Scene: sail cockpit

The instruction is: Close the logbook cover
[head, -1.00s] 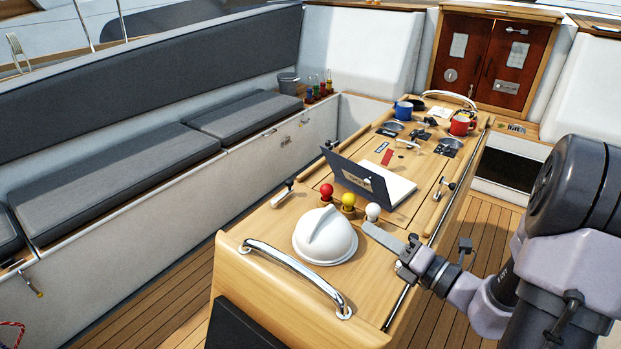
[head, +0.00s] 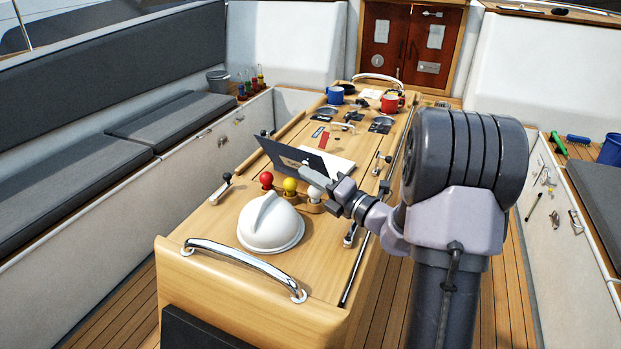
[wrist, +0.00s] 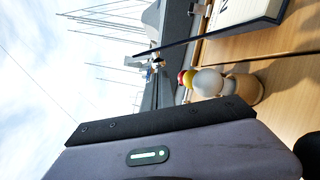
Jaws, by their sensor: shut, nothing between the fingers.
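The logbook stands open on the wooden cockpit table, its dark cover (head: 288,158) raised and leaning to the left of the white pages (head: 338,163). In the wrist view the dark cover (wrist: 172,44) shows edge-on and the page block (wrist: 243,20) lies at the top right. My gripper (head: 310,174) is shut and empty, just in front of the logbook's near side and above the white knob. I cannot tell whether it touches the book. My arm hides part of the table to the right.
Red (head: 267,179), yellow (head: 290,185) and white (head: 314,192) knobs stand close before the logbook. A white dome (head: 270,225) and a chrome rail (head: 245,264) are nearer. A blue mug (head: 335,95) and red mug (head: 390,103) stand farther back.

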